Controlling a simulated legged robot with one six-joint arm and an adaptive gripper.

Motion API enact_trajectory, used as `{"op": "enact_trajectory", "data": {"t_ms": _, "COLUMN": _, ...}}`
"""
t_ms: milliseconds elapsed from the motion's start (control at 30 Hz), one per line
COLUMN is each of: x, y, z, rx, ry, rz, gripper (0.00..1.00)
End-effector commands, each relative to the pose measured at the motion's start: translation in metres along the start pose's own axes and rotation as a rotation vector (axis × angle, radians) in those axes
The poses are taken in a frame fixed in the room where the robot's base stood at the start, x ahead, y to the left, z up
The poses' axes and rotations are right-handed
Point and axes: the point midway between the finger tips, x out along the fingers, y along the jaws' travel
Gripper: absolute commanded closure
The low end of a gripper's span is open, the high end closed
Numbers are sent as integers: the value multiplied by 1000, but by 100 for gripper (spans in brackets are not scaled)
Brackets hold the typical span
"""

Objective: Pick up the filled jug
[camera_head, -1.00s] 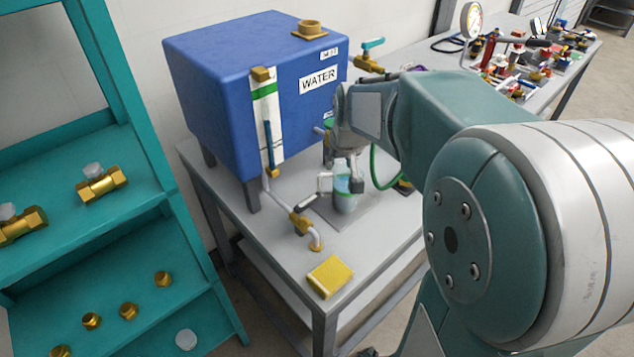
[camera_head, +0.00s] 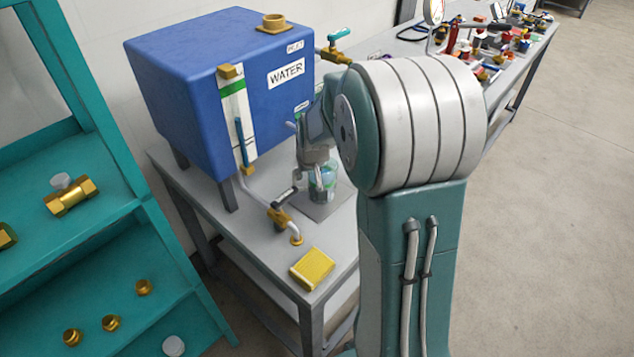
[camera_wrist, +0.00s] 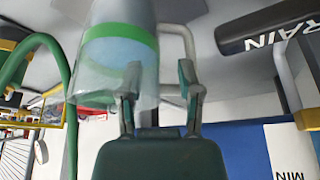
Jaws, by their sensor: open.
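The jug (camera_head: 326,188) is a clear vessel with a green band and pale bluish contents. It stands upright on a grey plate on the table, in front of the blue water tank. In the wrist view, which looks upside down, the jug (camera_wrist: 115,75) fills the upper left, with a pale loop-shaped handle (camera_wrist: 188,42) on its right side. My gripper (camera_wrist: 160,75) is open, its two fingers pointing at the jug's handle side. One finger overlaps the jug wall in the picture and the other overlaps the handle; contact cannot be told. In the head view my arm partly hides the gripper and jug.
The blue water tank (camera_head: 215,85) stands behind the jug. A brass valve and pipe (camera_head: 279,216) and a yellow sponge (camera_head: 312,269) are left and in front. A green hose (camera_wrist: 60,60) runs near the jug. A teal shelf (camera_head: 100,235) stands left.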

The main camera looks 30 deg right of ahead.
Motion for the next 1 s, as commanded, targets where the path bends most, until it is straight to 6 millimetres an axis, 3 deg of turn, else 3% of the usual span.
{"op": "enact_trajectory", "data": {"t_ms": 233, "x": 3, "y": 0, "z": 0, "rx": 0, "ry": 2, "rz": 0, "gripper": 54}}
{"op": "enact_trajectory", "data": {"t_ms": 267, "x": 3, "y": 0, "z": 0, "rx": 0, "ry": 2, "rz": 0, "gripper": 59}}
{"op": "enact_trajectory", "data": {"t_ms": 300, "x": 3, "y": 0, "z": 0, "rx": 0, "ry": 1, "rz": 0, "gripper": 76}}
{"op": "enact_trajectory", "data": {"t_ms": 367, "x": 3, "y": 0, "z": 0, "rx": 0, "ry": 1, "rz": 0, "gripper": 100}}
{"op": "enact_trajectory", "data": {"t_ms": 833, "x": 2, "y": 0, "z": 0, "rx": 1, "ry": 2, "rz": 0, "gripper": 100}}
{"op": "enact_trajectory", "data": {"t_ms": 1000, "x": -8, "y": 4, "z": 2, "rx": 2, "ry": 4, "rz": 1, "gripper": 100}}
